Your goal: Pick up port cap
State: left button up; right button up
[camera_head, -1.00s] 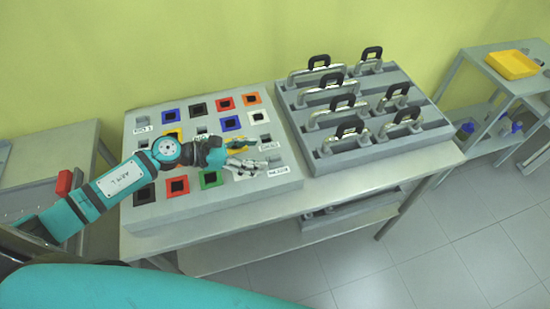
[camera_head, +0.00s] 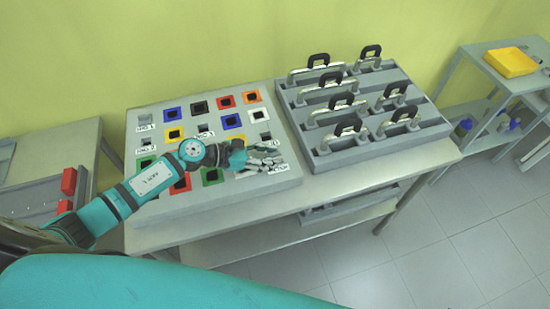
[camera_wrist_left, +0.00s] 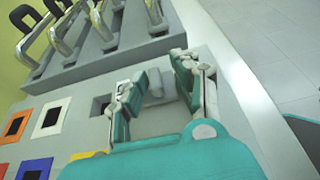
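A grey cylindrical piece that looks like the port cap (camera_wrist_left: 155,84) stands up from the grey panel (camera_wrist_left: 150,120) in the left wrist view. My left gripper (camera_wrist_left: 158,80) is open, with one finger on each side of this piece. I cannot tell whether either finger touches it. In the head view my left gripper (camera_head: 265,161) is over the right front part of the panel (camera_head: 225,205) and hides what is under it. My right gripper is not in view.
The panel has several colored square frames, such as a blue one (camera_head: 232,121). A grey rack (camera_head: 385,150) with several black-handled metal parts stands on the table to the right. A yellow tray (camera_head: 511,62) is on a shelf at far right. Red items (camera_head: 68,181) are at left.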

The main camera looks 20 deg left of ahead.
pick_arm(q)
jog(key=shift+a, duration=0.1)
grip_shut()
jog(key=shift+w, duration=0.1)
jog(key=shift+r, duration=0.2)
